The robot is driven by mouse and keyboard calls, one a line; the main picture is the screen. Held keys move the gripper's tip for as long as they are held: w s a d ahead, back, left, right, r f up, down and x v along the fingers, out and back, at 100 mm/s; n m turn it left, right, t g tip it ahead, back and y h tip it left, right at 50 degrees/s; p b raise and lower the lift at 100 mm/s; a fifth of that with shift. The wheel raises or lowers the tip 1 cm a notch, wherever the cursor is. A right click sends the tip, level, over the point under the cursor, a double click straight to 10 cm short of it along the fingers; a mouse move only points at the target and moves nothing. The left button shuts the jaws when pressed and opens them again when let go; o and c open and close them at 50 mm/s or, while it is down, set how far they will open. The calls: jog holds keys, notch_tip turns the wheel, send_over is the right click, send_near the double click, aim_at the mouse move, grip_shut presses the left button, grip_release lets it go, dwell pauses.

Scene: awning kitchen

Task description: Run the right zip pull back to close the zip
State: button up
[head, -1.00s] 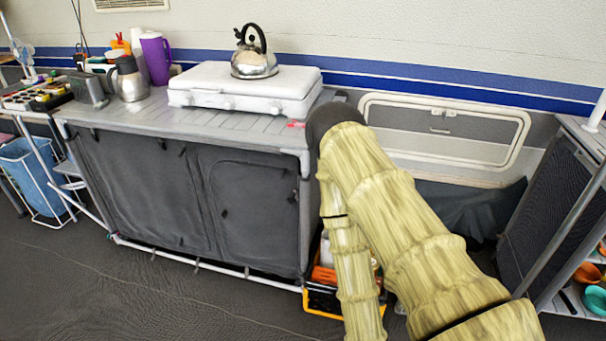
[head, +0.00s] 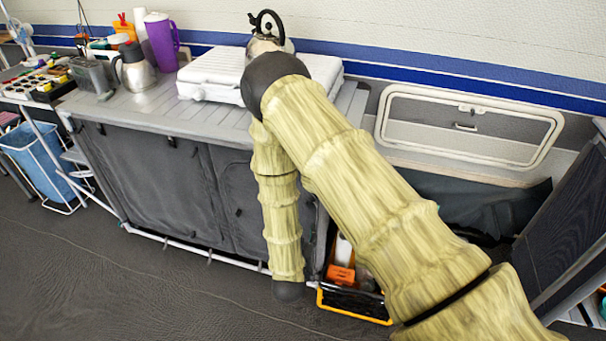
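The dark grey fabric front of the kitchen unit (head: 150,185) faces me below the worktop. Its right panel (head: 240,180) has a curved zip line, and much of it is hidden behind my arm. A small dark tab, perhaps a zip pull (head: 238,212), shows just left of my forearm. I cannot tell how far the zip is open. My forearm hangs down in front of the right panel and ends in a dark rounded joint near the unit's lower rail. My gripper itself does not show.
A white stove (head: 215,72) with a kettle (head: 268,40) stands on the worktop (head: 130,108). An orange-and-black crate (head: 352,302) sits on the floor right of the unit. A blue bin (head: 35,165) stands at the left. The floor in front is clear.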

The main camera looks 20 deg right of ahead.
jog(key=w+a+r+m+t+h+p, duration=0.1)
jog(key=w+a+r+m+t+h, duration=0.2)
jog(key=r, duration=0.6)
jog(key=shift+n+g, duration=0.4)
jog(key=shift+n, duration=0.1)
jog(key=p+x, duration=0.1)
jog(key=x, duration=1)
jog(key=shift+w+d+r, duration=0.2)
jog(key=shift+w, duration=0.15)
grip_shut()
